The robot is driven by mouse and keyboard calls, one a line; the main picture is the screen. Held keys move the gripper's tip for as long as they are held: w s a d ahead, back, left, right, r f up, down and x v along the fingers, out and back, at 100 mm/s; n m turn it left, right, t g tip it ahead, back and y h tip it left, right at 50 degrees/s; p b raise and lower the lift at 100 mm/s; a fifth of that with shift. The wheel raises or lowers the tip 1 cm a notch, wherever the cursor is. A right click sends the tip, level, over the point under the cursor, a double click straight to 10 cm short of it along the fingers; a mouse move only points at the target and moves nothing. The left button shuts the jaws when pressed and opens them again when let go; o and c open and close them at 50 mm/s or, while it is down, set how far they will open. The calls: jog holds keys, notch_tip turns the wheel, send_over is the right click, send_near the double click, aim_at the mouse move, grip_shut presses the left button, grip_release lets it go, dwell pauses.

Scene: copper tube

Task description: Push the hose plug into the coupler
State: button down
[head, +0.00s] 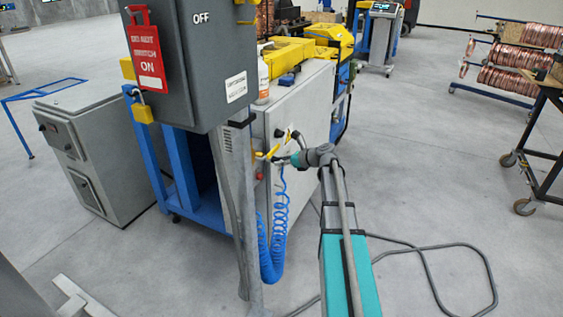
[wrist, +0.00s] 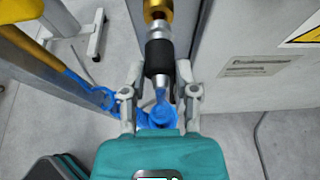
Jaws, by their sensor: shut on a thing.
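In the wrist view the hose plug (wrist: 158,58) has a black sleeve and a silver front part. My gripper (wrist: 160,74) is shut on it, one grey finger on each side of the sleeve. The brass-coloured coupler (wrist: 157,9) is directly ahead, in line with the plug. The plug's silver front meets or nearly meets it; I cannot tell how deep it sits. The blue hose (wrist: 160,112) runs back from the plug between the fingers. In the head view my gripper (head: 293,159) is beside the grey machine, and the plug is too small to make out.
The blue coiled hose (head: 278,225) hangs below my gripper. A metal post (head: 235,190) and a grey switch box (head: 190,60) stand close on the left. The grey cabinet (head: 300,115) is just behind. Open floor lies to the right, with a dark cable (head: 440,246).

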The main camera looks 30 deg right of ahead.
jog(key=shift+w+a, duration=0.5)
jog(key=shift+w, duration=0.15)
dwell(0.8)
jog(key=shift+c, duration=1.5)
grip_release()
jog(key=shift+r, duration=0.1)
